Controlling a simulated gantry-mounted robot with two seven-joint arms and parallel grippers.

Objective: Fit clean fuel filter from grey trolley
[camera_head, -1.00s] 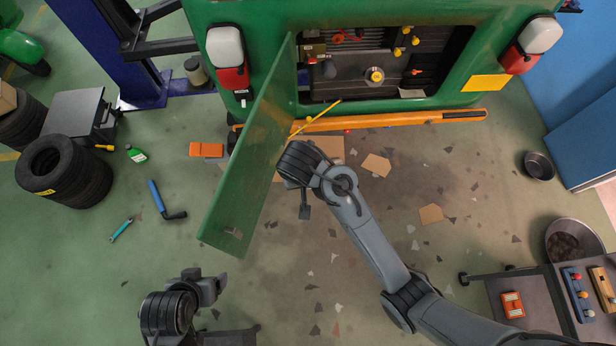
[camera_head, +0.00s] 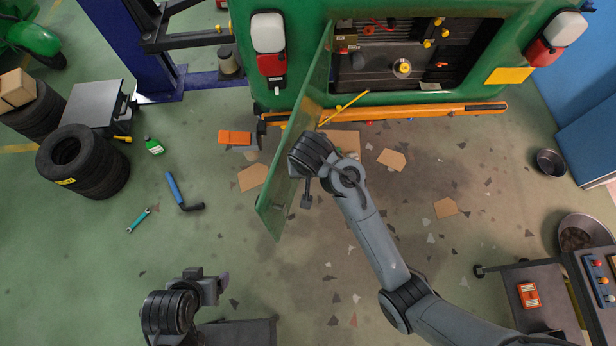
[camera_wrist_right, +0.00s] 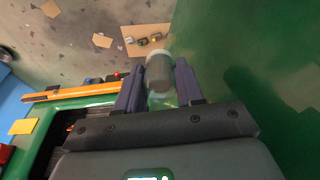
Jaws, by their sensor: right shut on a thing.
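In the right wrist view, my right gripper (camera_wrist_right: 158,88) is shut on a grey cylinder with a paler end (camera_wrist_right: 159,72), which looks like a fuel filter. I cannot tell whether it is clean. In the head view, the right wrist is beside the open green panel (camera_head: 288,150), below the vehicle's open bay (camera_head: 430,55); the fingers and cylinder are hidden there. My left gripper (camera_head: 217,287) is low at the left, away from the vehicle; its finger opening is unclear. A grey trolley (camera_head: 510,268) with an orange box (camera_head: 528,295) is at the lower right.
The green panel stands close to my right gripper. It also fills the right side of the wrist view (camera_wrist_right: 270,60). An orange bumper bar (camera_head: 430,112) runs below the bay. Tyres (camera_head: 85,165) are at the left.

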